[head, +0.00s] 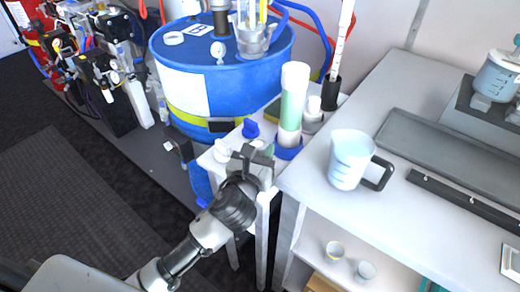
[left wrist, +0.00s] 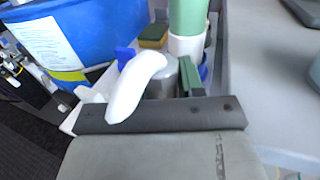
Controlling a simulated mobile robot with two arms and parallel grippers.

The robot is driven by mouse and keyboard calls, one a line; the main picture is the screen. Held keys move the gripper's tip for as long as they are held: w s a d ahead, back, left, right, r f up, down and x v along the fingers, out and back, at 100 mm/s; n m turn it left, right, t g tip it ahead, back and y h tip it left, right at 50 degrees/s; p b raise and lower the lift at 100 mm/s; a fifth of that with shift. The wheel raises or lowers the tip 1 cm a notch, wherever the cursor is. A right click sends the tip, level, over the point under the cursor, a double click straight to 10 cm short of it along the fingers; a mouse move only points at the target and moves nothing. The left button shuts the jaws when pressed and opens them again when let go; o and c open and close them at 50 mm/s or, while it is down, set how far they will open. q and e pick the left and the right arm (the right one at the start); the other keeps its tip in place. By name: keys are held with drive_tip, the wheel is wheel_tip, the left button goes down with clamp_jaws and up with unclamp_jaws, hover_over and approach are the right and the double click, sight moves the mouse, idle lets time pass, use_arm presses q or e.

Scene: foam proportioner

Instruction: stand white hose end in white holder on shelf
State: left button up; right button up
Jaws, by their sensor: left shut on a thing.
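My left gripper (head: 250,158) is over the near edge of the small white shelf (head: 213,168), left of the work table. It is shut on the white hose end (head: 222,150), whose curved white body also shows in the left wrist view (left wrist: 137,84), crossing the dark jaw bar. The grip itself is partly hidden. A tall white and green cylinder (head: 293,100) stands upright in a blue ring on the shelf, just beyond the gripper. A small white cup-like piece (head: 313,108) stands right of it; I cannot tell whether it is the white holder. My right gripper is not in view.
A big blue drum (head: 265,78) stands behind the shelf. A blue piece (head: 250,128) and a yellow-green sponge (left wrist: 153,37) lie on the shelf. A measuring jug (head: 348,160) stands on the table (head: 400,225) to the right. Dark floor is free at the left.

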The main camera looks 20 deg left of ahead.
use_arm(q)
drive_tip(key=shift+f, duration=0.45)
drive_tip(key=o, duration=0.8)
drive_tip(key=shift+s, duration=0.1)
drive_tip(key=shift+s+p, duration=0.3)
drive_tip(key=shift+s, duration=2.3)
drive_tip(key=s, duration=0.5)
drive_tip(key=shift+s, duration=0.35)
